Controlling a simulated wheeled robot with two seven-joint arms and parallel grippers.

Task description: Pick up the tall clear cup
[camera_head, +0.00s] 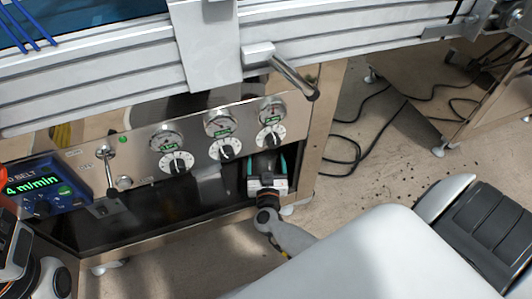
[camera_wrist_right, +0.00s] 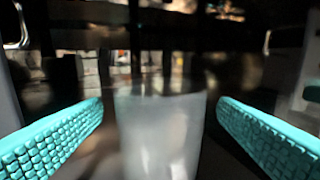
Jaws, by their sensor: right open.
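The tall clear cup (camera_wrist_right: 160,135) stands upright in the middle of the right wrist view, blurred and pale, with a cloudy look in its body. My right gripper (camera_head: 267,165) is open, with a teal finger pad on each side of the cup and a visible gap on both sides. In the head view this gripper reaches into the dark recess under the dials, and I cannot make out the cup there. My left gripper shows only in part at the lower left edge of the head view, with its fingers out of the picture.
A steel control panel (camera_head: 140,150) with dials and a lever is above the recess. A blue belt display (camera_head: 42,190) sits at its left. A metal handle (camera_head: 292,75) sticks out above. Black cables (camera_head: 345,150) lie on the floor at the right.

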